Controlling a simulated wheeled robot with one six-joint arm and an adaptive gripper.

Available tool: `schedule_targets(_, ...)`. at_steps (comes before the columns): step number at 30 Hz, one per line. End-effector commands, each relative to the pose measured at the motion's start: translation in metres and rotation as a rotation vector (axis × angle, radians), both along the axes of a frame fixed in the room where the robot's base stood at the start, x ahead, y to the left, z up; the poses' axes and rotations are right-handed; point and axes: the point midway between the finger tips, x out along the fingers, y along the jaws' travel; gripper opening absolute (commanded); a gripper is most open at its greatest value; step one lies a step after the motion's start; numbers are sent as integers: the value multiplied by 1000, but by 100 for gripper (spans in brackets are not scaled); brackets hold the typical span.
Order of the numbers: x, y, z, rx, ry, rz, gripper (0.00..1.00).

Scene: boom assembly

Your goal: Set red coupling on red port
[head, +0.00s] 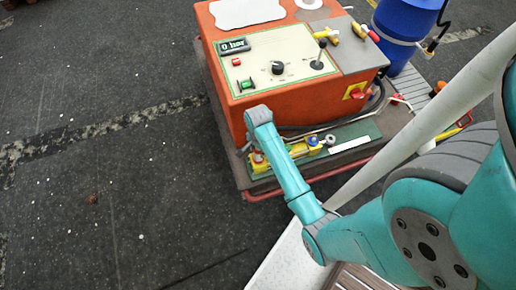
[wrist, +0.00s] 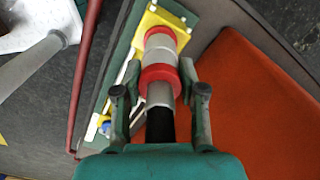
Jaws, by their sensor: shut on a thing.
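My gripper (wrist: 160,92) is shut on the red coupling (wrist: 160,77), a silver cylinder with a red ring and a black hose trailing back from it. In the wrist view, the red port (wrist: 161,34) shows as a second red ring just ahead of the coupling, above the yellow block (wrist: 153,18). Coupling and port look in line, with silver metal between the two red rings. I cannot tell whether they are joined or only overlap in this view. In the head view, a red part (head: 258,158) shows at the left end of the yellow block, largely hidden by my wrist.
The orange machine (head: 300,95) with its control panel stands right behind the block. A blue-capped part (head: 313,141) and a metal ring sit to the right on the green plate (head: 361,131). A red rail (head: 262,195) edges the cart. A blue drum (head: 402,25) stands back right.

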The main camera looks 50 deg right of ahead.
Motion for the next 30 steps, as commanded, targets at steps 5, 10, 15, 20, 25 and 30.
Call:
schedule_targets(5,0,0,-3,0,-1,0,0)
schedule_targets(10,1,0,-5,-1,-1,0,0)
schedule_targets(15,0,0,-8,0,-1,0,0)
schedule_targets(20,0,0,-10,0,-1,0,50)
schedule_targets(25,0,0,-10,0,0,0,51)
schedule_targets(30,0,0,-9,0,0,0,51)
